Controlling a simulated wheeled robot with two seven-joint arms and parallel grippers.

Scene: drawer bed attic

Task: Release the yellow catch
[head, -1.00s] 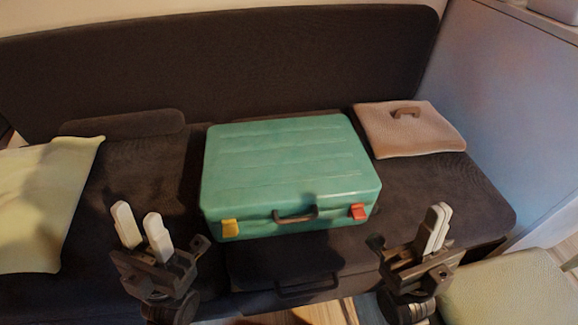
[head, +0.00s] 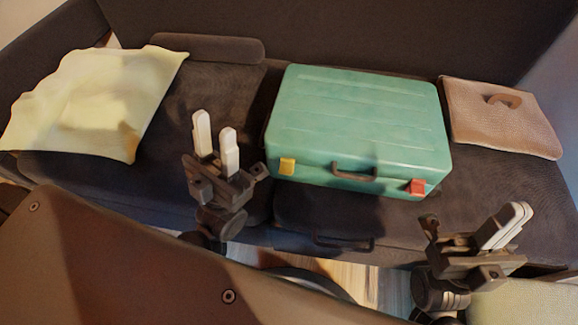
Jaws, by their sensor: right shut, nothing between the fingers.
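A teal suitcase (head: 360,115) lies flat and closed on the dark sofa, its front side towards me. The yellow catch (head: 287,166) is on the left of its front side and the red catch (head: 416,186) on the right, with a dark handle (head: 354,171) between them. My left gripper (head: 215,142) is open and empty, left of the yellow catch and apart from it. My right gripper (head: 507,224) is shut and empty, in front of the sofa and to the right of the red catch.
A pale yellow cloth (head: 95,100) lies on the left of the sofa (head: 190,85). A pinkish-brown case (head: 500,118) with a handle lies to the right of the suitcase. A drawer handle (head: 343,243) shows on the sofa's front below the suitcase. A brown surface fills the lower left.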

